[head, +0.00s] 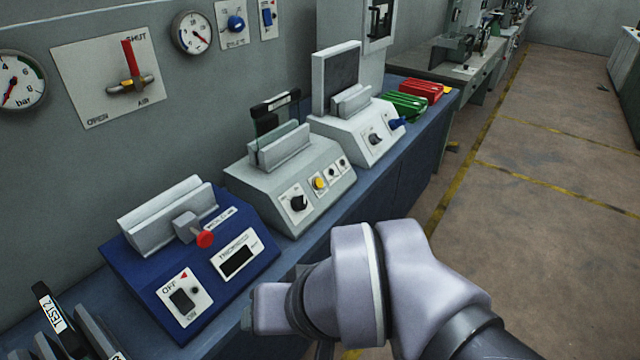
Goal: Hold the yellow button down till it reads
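The yellow button (319,183) is a small round knob on the sloping front panel of the middle light-grey instrument (262,183). It sits between a larger black knob (298,203) and two smaller dark knobs. A glass-like plate and a dark upright piece with a label (275,103) stand at the slot on top of this instrument. My arm (350,280) reaches in from the lower right, and its visible end is below and in front of the instrument, apart from the button. My gripper's fingers do not show. I see no legible reading on the instrument.
A blue instrument (190,255) with a red knob, an OFF/ON switch and a dark display stands nearer, at left. Another grey instrument (365,130) stands farther along the bench, before green (405,106) and red (421,90) boxes. Gauges and a valve panel (108,80) hang on the wall.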

